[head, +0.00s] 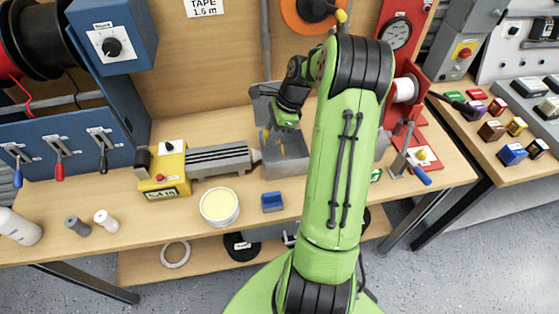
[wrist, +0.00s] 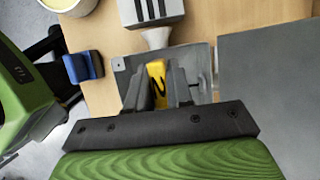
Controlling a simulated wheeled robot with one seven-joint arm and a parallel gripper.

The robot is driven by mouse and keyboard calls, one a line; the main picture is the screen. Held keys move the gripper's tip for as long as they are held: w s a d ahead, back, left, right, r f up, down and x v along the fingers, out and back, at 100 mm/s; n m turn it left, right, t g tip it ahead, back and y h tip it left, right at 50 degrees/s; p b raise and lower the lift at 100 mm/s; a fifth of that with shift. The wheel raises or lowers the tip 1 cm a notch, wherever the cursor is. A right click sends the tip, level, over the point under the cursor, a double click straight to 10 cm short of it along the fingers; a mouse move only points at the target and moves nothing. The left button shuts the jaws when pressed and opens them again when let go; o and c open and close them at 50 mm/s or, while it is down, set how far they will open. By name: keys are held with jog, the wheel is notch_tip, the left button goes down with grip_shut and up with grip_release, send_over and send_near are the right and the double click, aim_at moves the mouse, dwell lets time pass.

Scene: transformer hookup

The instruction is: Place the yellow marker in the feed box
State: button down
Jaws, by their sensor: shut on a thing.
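The yellow marker (wrist: 157,83), a small yellow piece with a black figure on it, sits between the fingers of my gripper (wrist: 160,92) in the wrist view. The gripper is shut on it. The feed box appears to be the grey open box (head: 287,164) in the head view, at the right end of the grey machine nozzle. My gripper (head: 277,132) points down into this box's opening. Yellow bits show inside it, too small to tell apart. In the wrist view the grey box (wrist: 126,64) lies behind the fingers. Whether the marker touches its floor I cannot tell.
A yellow machine (head: 163,172) with a grey barrel stands left of the box. A round tin (head: 220,207) and a blue block (head: 272,202) lie in front. A red stand (head: 432,150) is to the right. A flat grey surface (wrist: 270,85) fills the wrist view's right.

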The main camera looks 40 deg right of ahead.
notch_tip(320, 180, down, 8)
jog(key=shift+f+b, duration=0.25)
jog(key=shift+b, duration=0.85)
jog(key=shift+f, duration=0.15)
jog(key=c, duration=1)
grip_release()
